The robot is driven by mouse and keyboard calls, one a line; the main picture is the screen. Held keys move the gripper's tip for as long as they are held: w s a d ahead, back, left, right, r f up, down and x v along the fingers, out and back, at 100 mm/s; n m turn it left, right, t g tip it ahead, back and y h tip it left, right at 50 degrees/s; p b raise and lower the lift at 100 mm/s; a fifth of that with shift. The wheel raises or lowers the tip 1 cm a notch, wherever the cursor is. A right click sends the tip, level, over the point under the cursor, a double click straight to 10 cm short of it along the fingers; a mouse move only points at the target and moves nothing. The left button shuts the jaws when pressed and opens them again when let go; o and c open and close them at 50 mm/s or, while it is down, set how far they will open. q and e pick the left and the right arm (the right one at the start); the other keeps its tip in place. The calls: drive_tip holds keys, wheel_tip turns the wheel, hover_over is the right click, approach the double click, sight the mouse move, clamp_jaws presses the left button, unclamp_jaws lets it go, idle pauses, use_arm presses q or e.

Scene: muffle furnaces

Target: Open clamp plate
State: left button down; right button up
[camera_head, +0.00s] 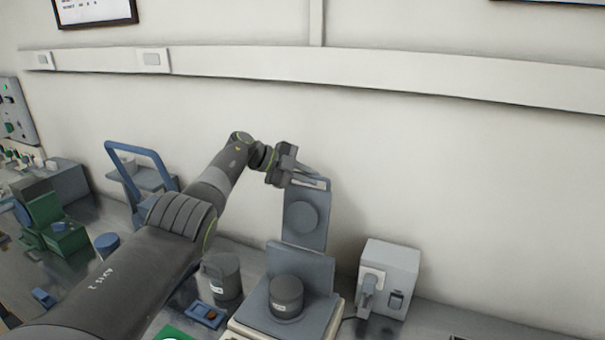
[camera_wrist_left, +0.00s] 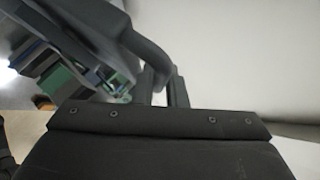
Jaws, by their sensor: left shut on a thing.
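The clamp plate (camera_head: 304,222) is a grey-blue upright plate with a round disc on its face. It stands raised above a grey base with a dark cylinder (camera_head: 286,297) on it, in the head view. My left gripper (camera_head: 297,172) is at the plate's top edge, shut on its handle (camera_head: 312,181). In the left wrist view the fingers (camera_wrist_left: 164,88) close around the end of a dark curved bar (camera_wrist_left: 135,45), which looks like this handle. The fingers hide part of the handle. My right gripper is not in view.
A grey box with a switch (camera_head: 389,276) stands right of the clamp device. A dark canister (camera_head: 222,275) and a small blue piece (camera_head: 206,315) lie to its left. A blue frame (camera_head: 142,165) and green equipment (camera_head: 60,232) stand farther left. The wall is close behind.

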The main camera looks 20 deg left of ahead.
use_arm(q)
drive_tip(key=shift+w+f, duration=0.15)
idle(0.4)
drive_tip(key=c, duration=1.5)
unclamp_jaws()
drive_tip(key=shift+f, duration=0.1)
drive_tip(key=shift+s+a, duration=0.15)
drive_tip(key=shift+s, duration=0.05)
